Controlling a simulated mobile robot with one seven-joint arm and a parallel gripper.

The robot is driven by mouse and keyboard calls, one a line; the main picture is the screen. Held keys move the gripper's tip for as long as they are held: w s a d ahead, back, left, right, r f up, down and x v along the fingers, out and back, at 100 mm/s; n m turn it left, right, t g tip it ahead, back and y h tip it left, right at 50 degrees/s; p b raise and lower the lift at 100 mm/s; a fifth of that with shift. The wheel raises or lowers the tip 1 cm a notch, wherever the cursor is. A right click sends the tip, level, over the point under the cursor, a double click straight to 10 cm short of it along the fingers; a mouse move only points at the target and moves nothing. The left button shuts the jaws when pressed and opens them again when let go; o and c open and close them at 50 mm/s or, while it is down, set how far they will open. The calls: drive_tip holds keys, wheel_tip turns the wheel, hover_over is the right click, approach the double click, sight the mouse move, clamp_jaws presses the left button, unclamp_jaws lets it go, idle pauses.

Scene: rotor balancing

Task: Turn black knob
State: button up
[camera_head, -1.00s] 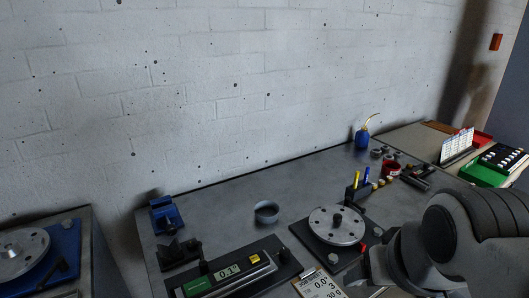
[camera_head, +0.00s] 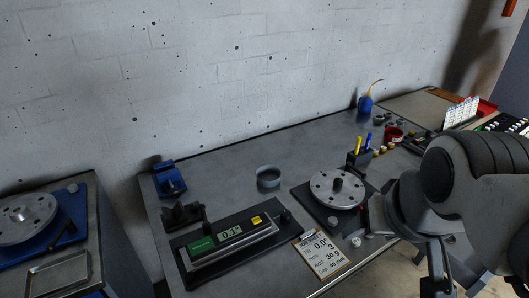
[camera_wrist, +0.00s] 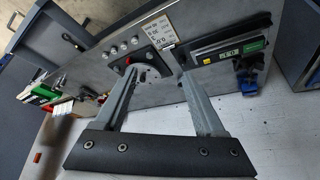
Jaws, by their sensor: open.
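A small black knob (camera_head: 286,214) is at the right end of the long black base with the green digital readout (camera_head: 228,236), which shows 0.1. Another black round piece (camera_head: 338,184) stands at the centre of the silver rotor disc (camera_head: 327,195). I cannot tell which one the task means. In the wrist view, my gripper (camera_wrist: 159,78) is open and empty, its fingers wide apart above the bench. The readout base (camera_wrist: 228,48) lies beyond the right finger. The rotor's dark plate (camera_wrist: 124,66) is partly hidden behind the left finger.
A card (camera_head: 322,254) lies at the bench's front edge. A grey ring (camera_head: 268,177), a blue clamp (camera_head: 169,180) and a pen holder (camera_head: 358,160) stand on the bench (camera_head: 225,185). A second disc (camera_head: 24,218) on a blue plate is at far left.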

drive_tip(key=w+a+r+g, duration=0.2)
drive_tip(key=w, duration=0.8)
drive_tip(key=m+g+p, duration=0.1)
drive_tip(key=m+g, duration=0.1)
drive_tip(key=g, duration=0.2)
hover_over(286, 213)
wheel_tip(286, 213, down, 18)
wheel_tip(286, 213, down, 17)
drive_tip(key=shift+r, duration=0.15)
clamp_jaws()
